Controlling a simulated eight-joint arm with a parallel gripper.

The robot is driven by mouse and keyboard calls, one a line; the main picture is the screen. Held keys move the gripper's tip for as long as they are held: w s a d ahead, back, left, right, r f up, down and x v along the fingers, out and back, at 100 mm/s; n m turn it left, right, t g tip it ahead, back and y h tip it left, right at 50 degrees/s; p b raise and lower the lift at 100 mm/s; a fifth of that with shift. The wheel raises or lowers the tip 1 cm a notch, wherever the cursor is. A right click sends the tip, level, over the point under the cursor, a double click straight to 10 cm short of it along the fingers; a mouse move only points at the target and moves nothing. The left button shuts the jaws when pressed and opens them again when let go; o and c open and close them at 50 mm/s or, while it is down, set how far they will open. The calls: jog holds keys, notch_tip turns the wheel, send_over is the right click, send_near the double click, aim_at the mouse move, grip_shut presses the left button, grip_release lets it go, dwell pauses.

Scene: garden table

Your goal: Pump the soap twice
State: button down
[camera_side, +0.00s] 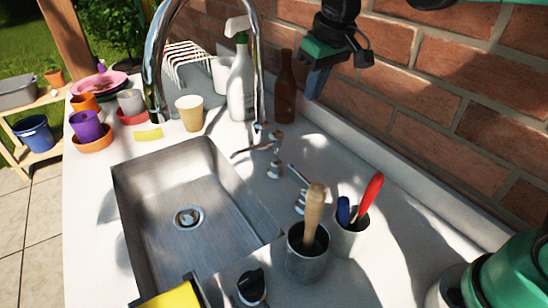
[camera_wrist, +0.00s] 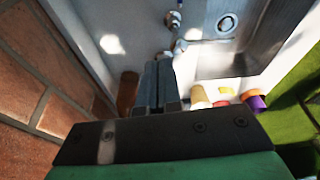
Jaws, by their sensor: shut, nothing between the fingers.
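My gripper (camera_side: 316,86) hangs at the upper middle of the side view, in front of the brick wall and above the counter. Its fingers are shut and empty, and show together in the wrist view (camera_wrist: 158,68). A small metal fitting with a thin spout (camera_side: 275,156) stands on the counter behind the sink; it looks like the soap pump, but I cannot be sure. A second metal fitting (camera_side: 299,190) stands nearer the camera. Two metal fittings also show in the wrist view, the nearer one (camera_wrist: 180,46) beyond my fingertips. My gripper is apart from all of them.
The sink (camera_side: 170,170) has a tall arched faucet (camera_side: 152,75). A white spray bottle (camera_side: 240,85) and a brown bottle (camera_side: 284,90) stand behind, beside a beige cup (camera_side: 189,112). Tool holders (camera_side: 307,262) stand in front.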

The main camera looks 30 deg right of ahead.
aim_at(277, 134)
jog(key=w+a+g, duration=0.1)
jog(key=w, duration=0.1)
jog(key=w+a+f+g, duration=0.1)
jog(key=w, duration=0.1)
jog(key=w+a+f, duration=0.1)
jog(key=shift+w+n+g, duration=0.4)
jog(key=shift+a+f, duration=0.1)
jog(key=shift+f, duration=2.9)
jog(key=shift+f, duration=1.15)
jog(key=shift+r, duration=1.2)
jog(key=shift+f, duration=1.05)
jog(key=shift+r, duration=1.05)
